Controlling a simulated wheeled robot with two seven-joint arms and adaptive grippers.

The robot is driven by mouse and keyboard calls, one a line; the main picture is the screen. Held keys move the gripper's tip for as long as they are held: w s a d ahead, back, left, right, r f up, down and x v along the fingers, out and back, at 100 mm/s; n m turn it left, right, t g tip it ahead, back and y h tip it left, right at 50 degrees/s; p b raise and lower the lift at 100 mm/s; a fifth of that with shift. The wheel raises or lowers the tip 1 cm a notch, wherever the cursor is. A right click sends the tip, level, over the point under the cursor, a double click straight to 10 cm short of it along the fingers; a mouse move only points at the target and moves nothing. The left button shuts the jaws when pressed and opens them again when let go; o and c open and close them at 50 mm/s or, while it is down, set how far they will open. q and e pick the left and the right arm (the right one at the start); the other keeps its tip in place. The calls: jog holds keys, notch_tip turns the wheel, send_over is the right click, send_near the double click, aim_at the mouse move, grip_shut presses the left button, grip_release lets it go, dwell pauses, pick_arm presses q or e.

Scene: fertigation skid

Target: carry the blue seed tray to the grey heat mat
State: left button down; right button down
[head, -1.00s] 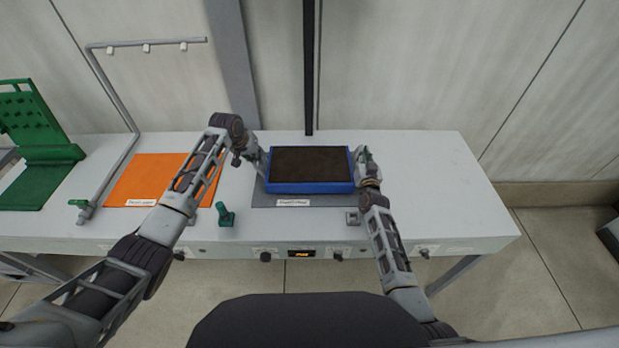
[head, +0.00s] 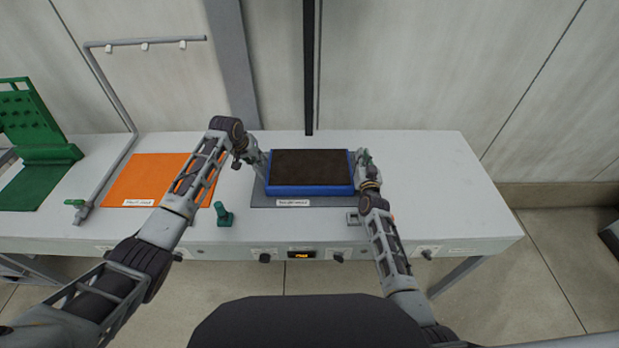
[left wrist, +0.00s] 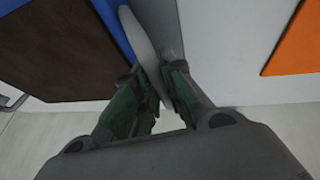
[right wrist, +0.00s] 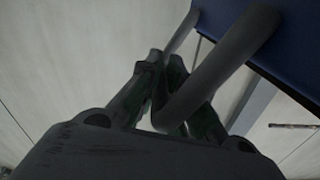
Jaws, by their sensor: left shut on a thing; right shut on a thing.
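The blue seed tray (head: 311,191), filled with dark soil, is level over the grey heat mat (head: 262,200) on the bench. The mat's front strip and label show in front of it; whether the tray touches the mat I cannot tell. My left gripper (head: 262,167) is shut on the grey handle at the tray's left end; the left wrist view shows this handle (left wrist: 143,45) between the fingers. My right gripper (head: 362,160) is shut on the right-end handle, a grey bar (right wrist: 215,70) in the right wrist view.
An orange mat (head: 140,178) lies to the left, with a grey pipe frame (head: 110,90) and a green stand (head: 40,150) beyond. A small green fitting (head: 223,215) stands near the front edge. The bench's right end is clear.

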pick_arm(q)
jog(key=shift+f, duration=0.1)
pick_arm(e)
jog(key=shift+d, duration=0.1)
pick_arm(q)
jog(key=c, duration=1.9)
grip_release()
jog(key=shift+f, duration=0.15)
pick_arm(e)
jog(key=c, duration=2)
grip_release()
jog(key=shift+f, duration=0.2)
pick_arm(q)
jog(key=o, duration=0.4)
jog(key=shift+a, duration=0.1)
pick_arm(e)
jog(key=o, duration=0.4)
jog(key=shift+c, duration=0.2)
pick_arm(q)
jog(key=shift+s+r, duration=0.1)
jog(key=shift+r, duration=0.15)
jog(key=v, duration=0.7)
jog(key=shift+r, duration=0.2)
pick_arm(e)
jog(key=shift+r, duration=0.15)
pick_arm(q)
jog(key=shift+s+a, duration=0.1)
pick_arm(e)
jog(key=shift+o, duration=0.2)
jog(key=shift+s, duration=0.1)
